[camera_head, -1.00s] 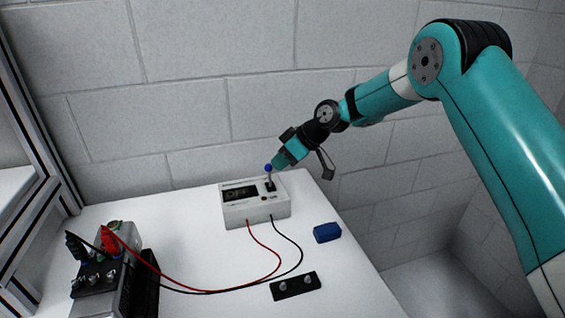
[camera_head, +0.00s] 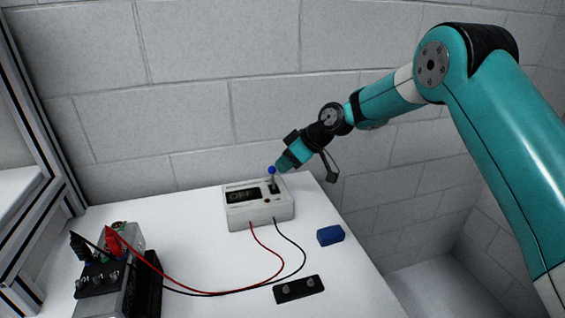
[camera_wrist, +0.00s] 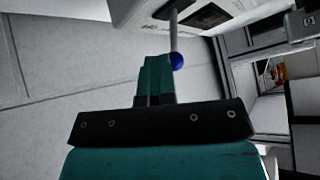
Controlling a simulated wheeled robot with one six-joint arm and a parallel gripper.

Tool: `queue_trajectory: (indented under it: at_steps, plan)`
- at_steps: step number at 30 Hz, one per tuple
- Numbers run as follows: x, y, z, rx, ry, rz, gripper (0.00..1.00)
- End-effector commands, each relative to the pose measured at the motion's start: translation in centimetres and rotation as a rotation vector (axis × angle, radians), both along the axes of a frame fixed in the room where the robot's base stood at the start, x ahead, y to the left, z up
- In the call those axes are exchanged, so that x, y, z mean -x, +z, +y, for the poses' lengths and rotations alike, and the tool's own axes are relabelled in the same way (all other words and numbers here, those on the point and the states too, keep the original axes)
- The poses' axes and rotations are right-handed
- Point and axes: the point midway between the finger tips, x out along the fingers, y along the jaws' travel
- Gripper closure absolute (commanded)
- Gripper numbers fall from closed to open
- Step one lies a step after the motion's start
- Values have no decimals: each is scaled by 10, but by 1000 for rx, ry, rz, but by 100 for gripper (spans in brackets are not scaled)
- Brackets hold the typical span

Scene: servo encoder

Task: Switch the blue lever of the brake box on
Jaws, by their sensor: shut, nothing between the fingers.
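The brake box (camera_head: 262,212) is a white box with a dark display and stands near the back of the white table. Its lever has a blue ball (camera_head: 272,170) on a thin metal stem rising from the top. My gripper (camera_head: 281,165) is shut and empty, just behind and right of the blue ball. In the wrist view the closed teal fingers (camera_wrist: 156,75) are right beside the blue ball (camera_wrist: 177,61), which they partly overlap. I cannot tell whether they touch it. The box (camera_wrist: 217,10) also shows at the top of the wrist view.
A blue block (camera_head: 330,236) and a black plate with two knobs (camera_head: 299,289) lie on the table (camera_head: 215,265). Red and black cables run from the box to a power unit (camera_head: 108,285) at the left. A block wall stands close behind the table.

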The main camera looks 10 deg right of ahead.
Motion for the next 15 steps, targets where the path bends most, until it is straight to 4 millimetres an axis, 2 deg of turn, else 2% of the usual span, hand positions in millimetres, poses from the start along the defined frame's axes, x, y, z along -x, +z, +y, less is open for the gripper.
queue_trajectory:
  at_steps: [5, 15]
  plan:
    - [2, -1, 1, 1, 3, 6, 100]
    - [1, 15, 0, 1, 1, 3, 100]
